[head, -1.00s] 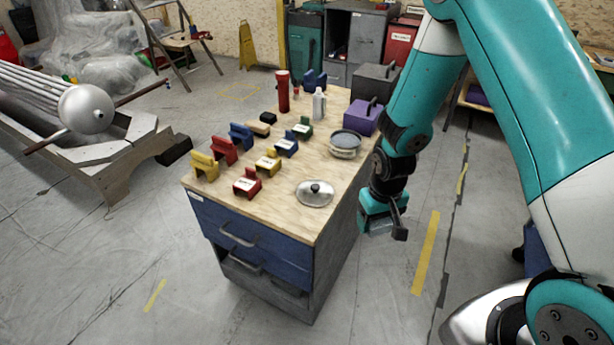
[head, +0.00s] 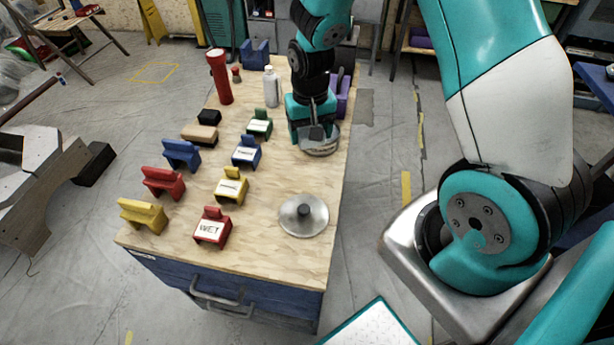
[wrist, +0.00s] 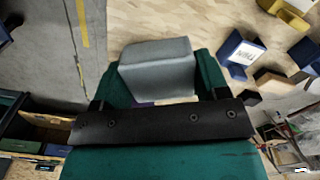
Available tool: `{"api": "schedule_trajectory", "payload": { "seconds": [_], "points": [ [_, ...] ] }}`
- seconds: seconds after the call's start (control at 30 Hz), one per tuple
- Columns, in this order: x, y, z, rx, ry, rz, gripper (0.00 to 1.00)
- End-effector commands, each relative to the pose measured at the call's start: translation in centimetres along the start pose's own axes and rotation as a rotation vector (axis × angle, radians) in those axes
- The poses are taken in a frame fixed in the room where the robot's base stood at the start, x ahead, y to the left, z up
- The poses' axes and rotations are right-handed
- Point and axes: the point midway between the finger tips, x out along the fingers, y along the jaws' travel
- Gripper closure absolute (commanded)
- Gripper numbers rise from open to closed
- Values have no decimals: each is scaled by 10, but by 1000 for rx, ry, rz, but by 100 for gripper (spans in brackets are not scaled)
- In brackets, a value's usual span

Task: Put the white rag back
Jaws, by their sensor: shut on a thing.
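My gripper (head: 311,125) is over the far right of the wooden worktop, just above or at a round grey container (head: 321,148). I cannot tell whether they touch. In the wrist view, a pale grey, block-like thing (wrist: 157,68) with rounded edges sits between the green jaws, which are shut on it. I cannot tell whether it is the white rag. No other white cloth shows in these views.
On the worktop (head: 265,262) stand a metal lid (head: 303,215), a red labelled block (head: 212,226), several other coloured blocks, a red torch (head: 219,76), a white bottle (head: 271,86) and a purple block (head: 340,95). Bare wood lies between blocks and lid.

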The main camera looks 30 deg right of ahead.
Motion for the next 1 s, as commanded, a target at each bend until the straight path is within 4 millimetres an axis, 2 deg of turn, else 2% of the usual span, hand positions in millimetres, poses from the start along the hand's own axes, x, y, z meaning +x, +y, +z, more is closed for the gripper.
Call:
{"api": "schedule_trajectory", "payload": {
  "seconds": [0.07, 0.23, 0.33, 0.4, 0.47, 0.8, 1.0],
  "points": [
    [-12, 0, -4, 126, 13, -5, 52],
    [-51, 3, 1, 354, 9, -4, 52],
    [-64, 6, 6, 433, 5, -2, 52],
    [-63, 7, 8, 460, 0, 1, 52],
    [-55, 8, 9, 468, -3, 3, 52],
    [40, 10, 10, 471, -7, 5, 52],
    [80, 10, 9, 470, -3, 3, 52]
  ]
}}
